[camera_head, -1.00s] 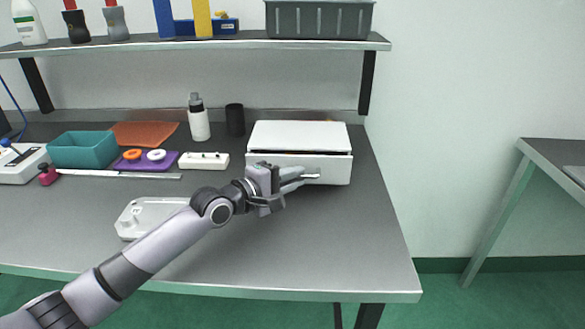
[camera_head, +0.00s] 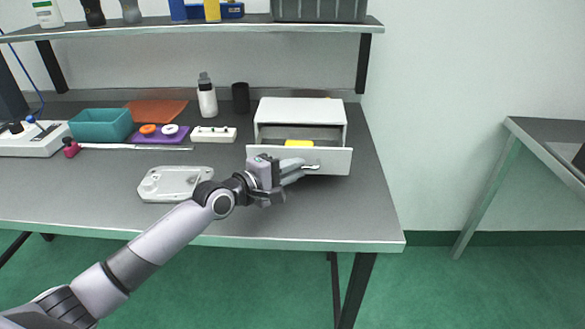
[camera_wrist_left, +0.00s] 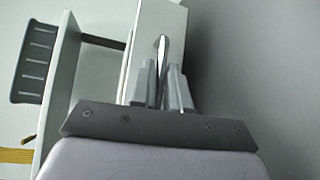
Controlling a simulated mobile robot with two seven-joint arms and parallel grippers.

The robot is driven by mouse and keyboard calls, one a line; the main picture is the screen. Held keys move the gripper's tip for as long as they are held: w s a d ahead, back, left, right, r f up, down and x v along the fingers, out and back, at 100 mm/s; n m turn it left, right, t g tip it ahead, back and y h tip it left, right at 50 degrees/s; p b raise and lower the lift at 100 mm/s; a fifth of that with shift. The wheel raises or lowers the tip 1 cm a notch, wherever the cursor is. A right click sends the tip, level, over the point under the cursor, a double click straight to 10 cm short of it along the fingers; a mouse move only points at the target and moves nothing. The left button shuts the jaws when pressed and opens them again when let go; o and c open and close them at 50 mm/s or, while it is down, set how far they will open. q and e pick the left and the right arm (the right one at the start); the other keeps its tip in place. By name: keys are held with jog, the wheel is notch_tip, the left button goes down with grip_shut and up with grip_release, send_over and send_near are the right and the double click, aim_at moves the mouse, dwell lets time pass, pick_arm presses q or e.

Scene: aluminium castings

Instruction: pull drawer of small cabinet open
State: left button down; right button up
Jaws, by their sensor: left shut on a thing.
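The small white cabinet (camera_head: 300,108) stands at the right part of the workbench. Its drawer (camera_head: 335,160) is pulled out toward me, and a yellow thing (camera_head: 299,143) shows inside it. My left gripper (camera_head: 296,172) is at the drawer front, shut on the metal drawer handle (camera_head: 312,167). In the left wrist view the handle (camera_wrist_left: 162,50) runs between the two fingers (camera_wrist_left: 162,88), and the drawer front stands just beyond them. My right gripper is in neither view.
A pale casting (camera_head: 172,184) lies on the workbench (camera_head: 330,215) left of my gripper. A white bottle (camera_head: 207,98), a black cup (camera_head: 240,97) and a teal bin (camera_head: 100,125) stand farther back. The bench in front of the drawer is clear.

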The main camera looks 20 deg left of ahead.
pick_arm(q)
jog(key=shift+w, duration=0.1)
jog(key=c, duration=1.2)
grip_release()
jog(key=shift+a, duration=0.1)
jog(key=shift+v, duration=3.6)
